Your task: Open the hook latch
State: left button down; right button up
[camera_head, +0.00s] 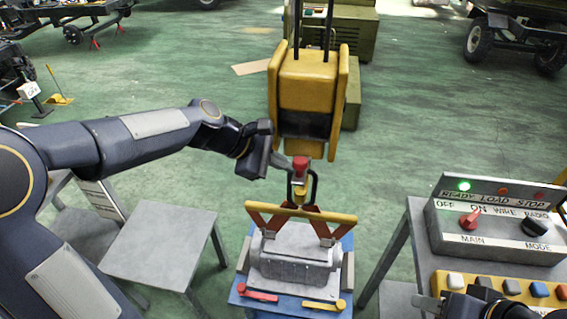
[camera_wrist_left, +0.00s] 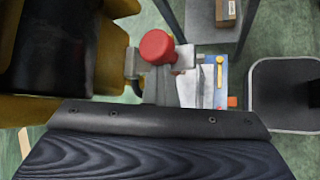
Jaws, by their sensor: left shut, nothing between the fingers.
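The hook latch shows a red knob (camera_head: 300,163) above a dark hook (camera_head: 313,186), under a yellow hoist block (camera_head: 308,82). The red knob also shows large in the left wrist view (camera_wrist_left: 156,47). The hook hangs at the yellow lifting beam (camera_head: 335,217) over a grey load (camera_head: 295,255). My left gripper (camera_head: 284,162) is shut and empty, its tip just left of the knob; I cannot tell whether they touch. My right gripper (camera_head: 428,302) shows only in part at the lower right edge; its jaws are unclear.
The load rests on a blue stand (camera_head: 236,297) with red and yellow levers in front. A control box (camera_head: 495,245) with a lit green lamp and a button panel stands at the right. A bare grey table (camera_head: 160,240) stands at the left.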

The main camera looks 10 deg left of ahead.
pick_arm(q)
jog(key=b+v, duration=0.1)
jog(key=v, duration=0.6)
jog(key=shift+s+a+r, duration=0.2)
jog(key=shift+r, duration=0.05)
